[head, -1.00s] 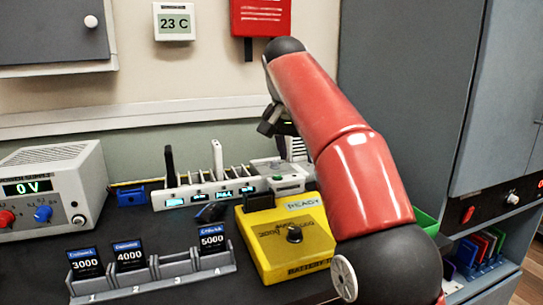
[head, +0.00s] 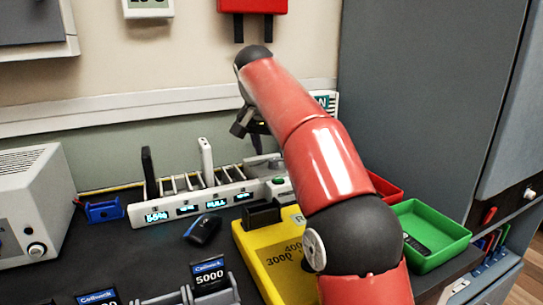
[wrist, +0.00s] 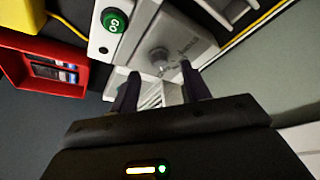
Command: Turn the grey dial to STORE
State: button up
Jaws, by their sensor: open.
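The grey dial (wrist: 160,60) is a small round knob on a pale grey box (wrist: 185,38) with a label too blurred to read. In the wrist view it lies just beyond and between my two dark fingertips. My gripper (wrist: 158,85) is open and empty, pointing at the dial; contact cannot be made out. In the head view my gripper (head: 258,143) hangs over the back of the bench, by the right end of the charging rack (head: 195,208). My arm hides the dial there.
A green GO button (wrist: 113,20) sits beside the dial's box. A red tray (wrist: 55,75) holds several small items. A yellow tester (head: 262,255), a green tray (head: 432,240) and a blue-black object (head: 203,229) stand nearer. The wall is close behind.

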aim_at(273, 160)
jog(key=shift+x, duration=1.5)
jog(key=shift+c, duration=0.4)
jog(key=c, duration=0.9)
